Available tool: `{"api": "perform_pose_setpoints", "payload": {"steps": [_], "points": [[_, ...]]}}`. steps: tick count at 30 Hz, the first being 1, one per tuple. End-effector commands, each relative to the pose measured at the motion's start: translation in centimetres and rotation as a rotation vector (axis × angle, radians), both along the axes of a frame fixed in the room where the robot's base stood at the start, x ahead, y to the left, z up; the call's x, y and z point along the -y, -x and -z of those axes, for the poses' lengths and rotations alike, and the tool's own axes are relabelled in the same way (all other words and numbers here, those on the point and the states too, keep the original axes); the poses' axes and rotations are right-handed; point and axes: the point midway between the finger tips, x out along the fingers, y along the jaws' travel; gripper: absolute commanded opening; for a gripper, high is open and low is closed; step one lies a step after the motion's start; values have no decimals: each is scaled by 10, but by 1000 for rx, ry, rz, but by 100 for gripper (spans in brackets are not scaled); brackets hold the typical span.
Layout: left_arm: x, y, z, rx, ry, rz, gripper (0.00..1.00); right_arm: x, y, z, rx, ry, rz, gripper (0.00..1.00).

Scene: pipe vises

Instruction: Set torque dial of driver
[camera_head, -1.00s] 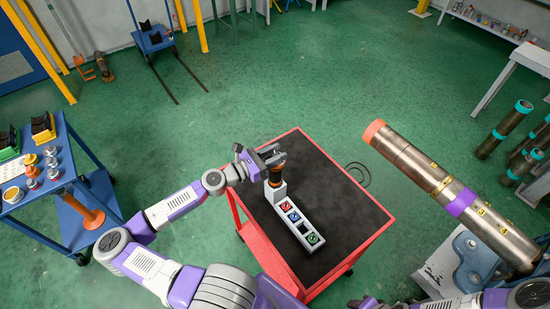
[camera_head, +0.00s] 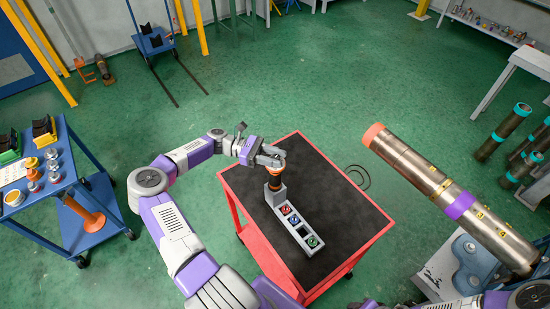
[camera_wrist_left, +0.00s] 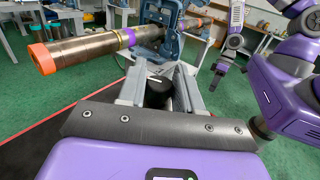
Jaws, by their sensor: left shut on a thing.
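The driver (camera_head: 274,181), an orange and black upright cylinder, stands in the grey block at the far end of a narrow holder (camera_head: 296,229) on the cart. My left gripper (camera_head: 271,161) is at the driver's top, coming from the left, and is shut on it. In the left wrist view the grey fingers (camera_wrist_left: 160,92) sit on both sides of the driver's black round end (camera_wrist_left: 158,94). Dial markings cannot be made out. My right gripper (camera_wrist_left: 218,76) shows small in the left wrist view; its jaws cannot be read.
The holder has red, blue and green round pieces and a dark square slot. The red-edged cart (camera_head: 335,190) has a bare dark top to the right. A large pipe (camera_head: 430,180) with an orange end is clamped in a vise at right. A blue cart (camera_head: 88,190) stands left.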

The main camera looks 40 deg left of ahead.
Motion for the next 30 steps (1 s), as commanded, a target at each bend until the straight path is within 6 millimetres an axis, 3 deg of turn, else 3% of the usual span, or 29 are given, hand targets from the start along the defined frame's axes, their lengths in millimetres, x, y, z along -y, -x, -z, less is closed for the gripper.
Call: {"api": "perform_pose_setpoints", "payload": {"steps": [9, 30], "points": [[1, 0, 2, -3, 0, 114, 4, 0, 0, 8, 0, 0, 0, 43], [1, 1, 3, -6, 1, 125, 4, 0, 0, 8, 0, 0, 0, 43]]}}
